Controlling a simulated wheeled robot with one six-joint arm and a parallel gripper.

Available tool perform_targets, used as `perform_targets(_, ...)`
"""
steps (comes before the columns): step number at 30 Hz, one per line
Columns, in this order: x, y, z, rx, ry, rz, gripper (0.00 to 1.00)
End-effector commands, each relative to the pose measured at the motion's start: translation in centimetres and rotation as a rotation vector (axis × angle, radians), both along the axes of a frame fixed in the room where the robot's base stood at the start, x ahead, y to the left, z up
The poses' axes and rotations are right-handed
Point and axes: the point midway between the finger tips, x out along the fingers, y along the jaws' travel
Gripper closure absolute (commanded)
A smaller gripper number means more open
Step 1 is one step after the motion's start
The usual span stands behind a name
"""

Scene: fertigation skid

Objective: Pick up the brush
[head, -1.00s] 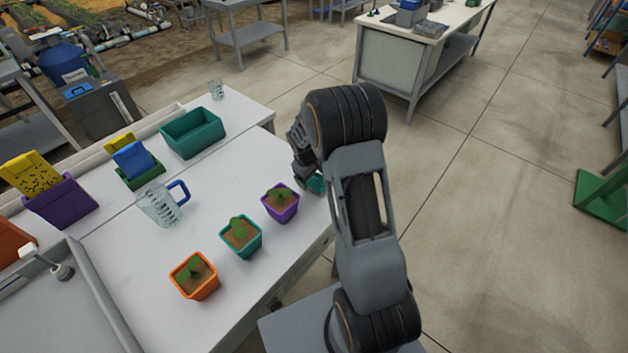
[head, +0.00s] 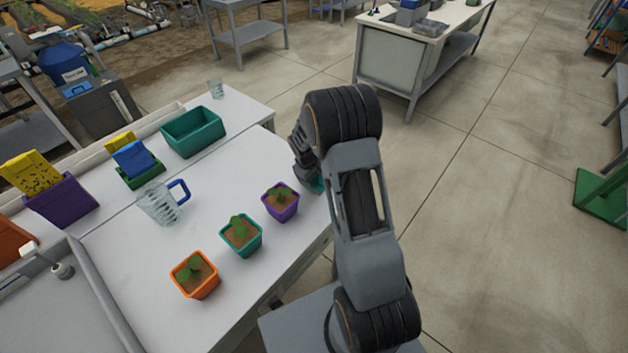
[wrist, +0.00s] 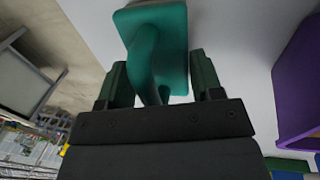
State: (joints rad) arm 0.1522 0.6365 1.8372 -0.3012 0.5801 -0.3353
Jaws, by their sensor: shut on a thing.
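The brush is teal, with a flat block and a curved handle; in the wrist view the brush (wrist: 160,25) sits between my two fingers. My gripper (wrist: 160,75) is shut on its handle. In the head view my gripper (head: 310,172) is at the right edge of the white table, just right of the purple pot. Only a small teal bit of the brush (head: 317,186) shows there; my arm hides the rest. I cannot tell whether the brush touches the table.
A purple pot (head: 281,208), a teal pot (head: 240,242) and an orange pot (head: 196,281) with seedlings stand in a row left of my gripper. Behind them are a clear jug (head: 160,205), a teal bin (head: 192,138) and a glass (head: 216,89). Open floor lies to the right.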

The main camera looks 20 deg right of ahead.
Motion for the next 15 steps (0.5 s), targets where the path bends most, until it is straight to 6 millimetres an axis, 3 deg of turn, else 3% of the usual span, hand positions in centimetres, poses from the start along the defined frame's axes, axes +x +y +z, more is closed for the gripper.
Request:
perform_targets(10,0.0,0.0,0.2,-0.001,-0.001,0.000,0.66)
perform_targets(15,0.1,0.0,1.5,-0.002,-0.004,0.001,0.66)
